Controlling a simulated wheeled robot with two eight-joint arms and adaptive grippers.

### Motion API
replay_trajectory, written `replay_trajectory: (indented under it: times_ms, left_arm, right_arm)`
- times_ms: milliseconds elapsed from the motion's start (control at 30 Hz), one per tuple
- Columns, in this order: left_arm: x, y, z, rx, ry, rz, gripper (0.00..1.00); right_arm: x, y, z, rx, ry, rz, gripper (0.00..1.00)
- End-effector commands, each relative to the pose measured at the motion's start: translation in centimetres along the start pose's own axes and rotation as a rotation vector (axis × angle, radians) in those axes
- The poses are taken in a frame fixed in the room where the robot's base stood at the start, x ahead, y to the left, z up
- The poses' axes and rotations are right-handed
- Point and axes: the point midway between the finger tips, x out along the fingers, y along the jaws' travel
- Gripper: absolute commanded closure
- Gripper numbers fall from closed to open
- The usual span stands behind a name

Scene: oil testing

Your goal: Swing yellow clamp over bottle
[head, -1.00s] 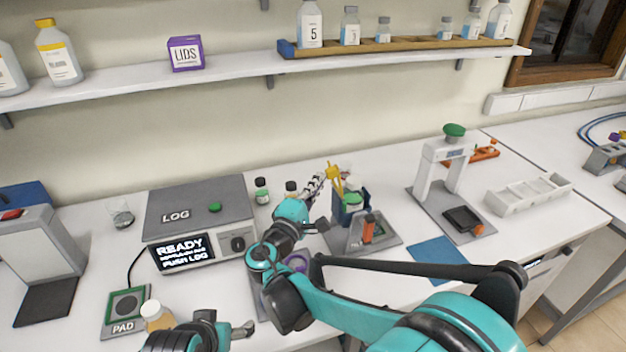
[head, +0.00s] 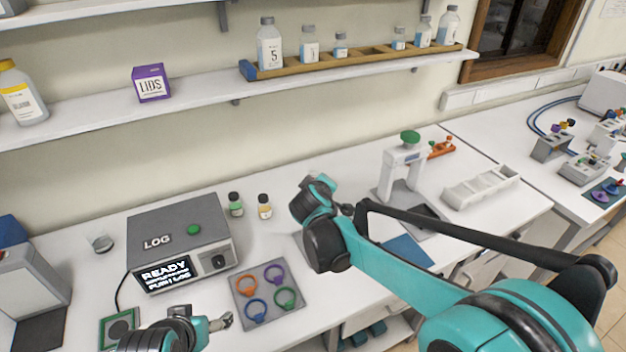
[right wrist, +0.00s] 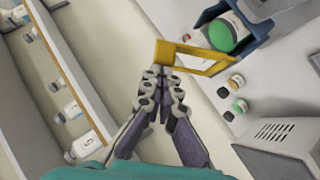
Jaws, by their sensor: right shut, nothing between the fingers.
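The yellow clamp (right wrist: 203,60) is in the right wrist view, an open frame with a square block at its left end. The green-lidded bottle (right wrist: 228,32) stands in a blue holder (right wrist: 255,32). The clamp's frame lies at the near edge of the lid; I cannot tell whether it touches it. My right gripper (right wrist: 163,76) is shut and empty, its fingertips right at the clamp's block. In the head view my right arm hides the clamp, the bottle and this gripper. My left gripper (head: 222,321) is low in the head view, away from them; its jaw opening is unclear.
Two small bottles (head: 235,204) (head: 265,207) stand right of the LOG box (head: 180,243). A mat with coloured rings (head: 269,292) lies in front. A white press stand (head: 398,170) and a white tray (head: 481,187) are farther right. A shelf (head: 190,88) runs above.

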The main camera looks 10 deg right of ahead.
Motion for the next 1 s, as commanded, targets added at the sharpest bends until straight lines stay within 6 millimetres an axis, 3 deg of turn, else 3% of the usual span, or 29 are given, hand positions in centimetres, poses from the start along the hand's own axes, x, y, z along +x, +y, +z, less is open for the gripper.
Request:
replay_trajectory:
  times_ms: [100, 467, 1000]
  left_arm:
    - [-0.6, 0.0, -0.4, 0.0, 0.0, 0.0, 0.21]
    - [-0.6, 0.0, -0.4, 0.0, 0.0, 0.0, 0.21]
    - [-1.4, 0.0, -1.0, 0.0, 0.0, 0.0, 0.21]
  right_arm:
    - [0.9, 1.1, 1.0, 0.083, -0.003, -0.075, 1.0]
    - [3.9, 1.9, 4.0, 0.32, -0.003, -0.313, 1.0]
    - [3.2, 2.4, 3.2, 0.32, -0.001, -0.322, 1.0]
